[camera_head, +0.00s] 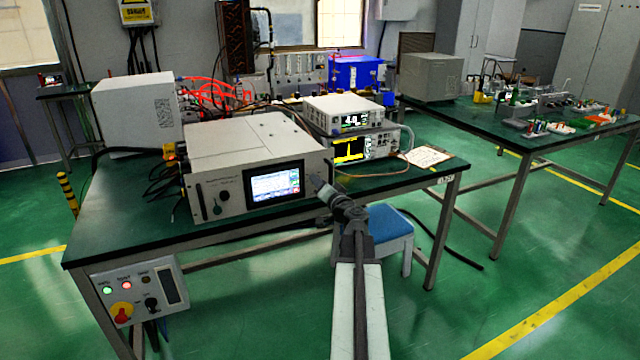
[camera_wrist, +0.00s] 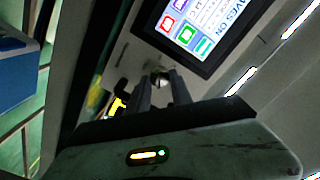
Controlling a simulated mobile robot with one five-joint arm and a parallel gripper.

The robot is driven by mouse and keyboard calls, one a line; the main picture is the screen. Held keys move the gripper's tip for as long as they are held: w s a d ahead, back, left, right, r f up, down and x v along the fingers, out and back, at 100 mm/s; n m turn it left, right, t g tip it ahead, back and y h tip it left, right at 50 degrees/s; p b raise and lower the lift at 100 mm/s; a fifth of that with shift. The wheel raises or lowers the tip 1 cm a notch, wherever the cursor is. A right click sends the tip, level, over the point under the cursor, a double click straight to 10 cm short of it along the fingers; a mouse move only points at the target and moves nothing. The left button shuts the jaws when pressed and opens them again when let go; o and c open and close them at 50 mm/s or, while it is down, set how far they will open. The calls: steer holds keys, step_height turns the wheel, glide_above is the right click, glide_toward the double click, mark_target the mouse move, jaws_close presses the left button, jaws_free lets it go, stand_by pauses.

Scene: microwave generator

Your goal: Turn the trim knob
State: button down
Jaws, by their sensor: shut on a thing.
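The microwave generator (camera_head: 255,140) is a light grey box on the green table, with a lit screen (camera_head: 274,185) on its front panel. My gripper (camera_head: 317,181) is at the right end of that panel, beside the screen. In the wrist view, my gripper's two dark fingers (camera_wrist: 161,84) are closed around a small metallic knob, the trim knob (camera_wrist: 159,77), below the lit screen (camera_wrist: 195,28). The fingers hide much of the knob, and its turn angle cannot be read. In the head view my gripper hides the knob.
Stacked instruments (camera_head: 350,128) stand right of the generator. A control box (camera_head: 138,290) with a red knob hangs at the table's front left. A blue stool (camera_head: 390,232) stands close to my arm, under the table edge. Open floor lies to the right.

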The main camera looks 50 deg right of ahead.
steer(key=shift+s, duration=0.1)
steer(key=c, duration=1.4)
jaws_free()
steer(key=shift+c, duration=0.2)
steer(key=v, duration=0.7)
steer(key=shift+s, duration=0.35)
steer(key=shift+w+a, duration=0.1)
